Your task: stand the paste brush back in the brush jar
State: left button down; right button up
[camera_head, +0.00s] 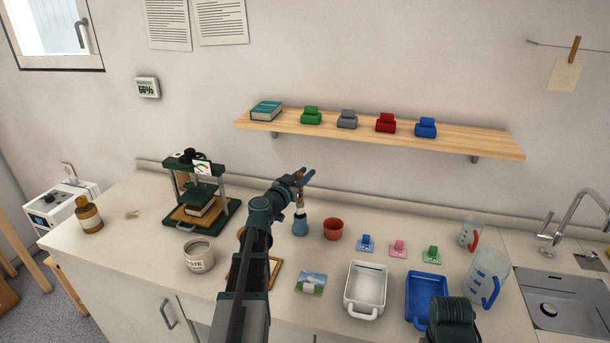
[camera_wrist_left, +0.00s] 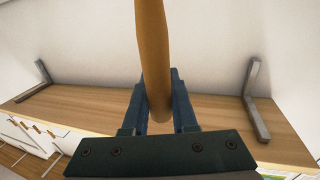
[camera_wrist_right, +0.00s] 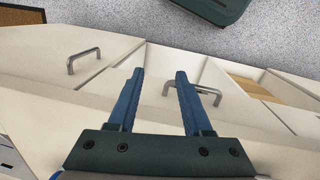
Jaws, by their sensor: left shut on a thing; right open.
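The paste brush has a wooden handle (camera_head: 300,199), also seen in the left wrist view (camera_wrist_left: 152,45). My left gripper (camera_head: 304,177) is shut on that handle, above the counter. A small blue jar (camera_head: 300,228), seemingly the brush jar, stands directly below. A pale part shows between handle and jar; I cannot tell whether the brush's lower end is inside the jar or just above it. In the right wrist view my right gripper (camera_wrist_right: 153,100) is open and empty, facing the cabinet fronts. In the head view its fingers are hidden.
A red cup (camera_head: 333,229) stands close right of the jar. A paste pot (camera_head: 199,257) and a green press (camera_head: 184,216) are to the left. White (camera_head: 365,291) and blue (camera_head: 413,302) trays lie front right. A wooden shelf (camera_head: 460,140) runs along the wall behind.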

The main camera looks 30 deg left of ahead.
pick_arm(q)
notch_tip(320, 180, down, 6)
jog(key=b, duration=0.5)
jog(key=shift+r, duration=0.15)
jog(key=c, duration=0.6)
grip_release()
jog(key=s, duration=1.3)
jog(key=shift+s+a, duration=0.15)
jog(key=shift+s, duration=0.25)
jog(key=shift+r, duration=0.15)
